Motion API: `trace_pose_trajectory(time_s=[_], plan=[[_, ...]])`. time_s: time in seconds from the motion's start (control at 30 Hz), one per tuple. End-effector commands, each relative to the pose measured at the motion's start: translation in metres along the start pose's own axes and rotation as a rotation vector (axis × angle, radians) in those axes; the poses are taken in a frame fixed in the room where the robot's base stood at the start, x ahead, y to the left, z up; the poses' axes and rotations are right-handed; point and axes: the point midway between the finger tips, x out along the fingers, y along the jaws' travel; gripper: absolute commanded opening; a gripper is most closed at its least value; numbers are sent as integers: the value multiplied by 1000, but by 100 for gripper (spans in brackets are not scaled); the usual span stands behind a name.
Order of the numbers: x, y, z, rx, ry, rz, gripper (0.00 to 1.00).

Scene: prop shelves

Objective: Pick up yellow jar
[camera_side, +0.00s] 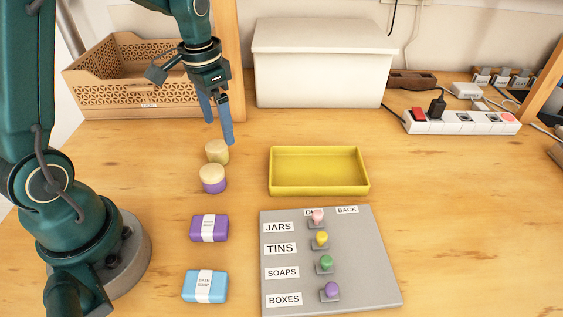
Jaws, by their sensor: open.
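A small yellow jar (217,152) with a pale lid stands on the wooden table, left of the yellow tray. My gripper (216,130) has blue fingers and points down just above and around the yellow jar's far side. Its fingers are open, one ending behind the jar and the other to its right. I cannot tell whether a finger touches the jar. A purple jar (212,179) with a pale lid stands close in front of the yellow jar.
A yellow tray (318,189) is to the right, empty. A grey board (385,285) with labels and coloured knobs lies in front of it. Purple soap (209,228) and blue soap (205,286) lie at front left. A wooden crate (100,95), white bin (320,65) and power strip (462,122) stand behind.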

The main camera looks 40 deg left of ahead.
Motion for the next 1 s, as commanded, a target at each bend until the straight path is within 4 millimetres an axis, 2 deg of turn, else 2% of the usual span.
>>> trace_pose_trajectory(time_s=[0.03,0.2,0.6,0.93,1.0], plan=[[9,-3,3,-14,-25,12,92],[24,-6,10,-37,-65,31,92],[67,-5,14,-39,-65,30,92],[71,-5,13,-39,-62,29,92],[71,-5,13,-39,-63,29,65]])
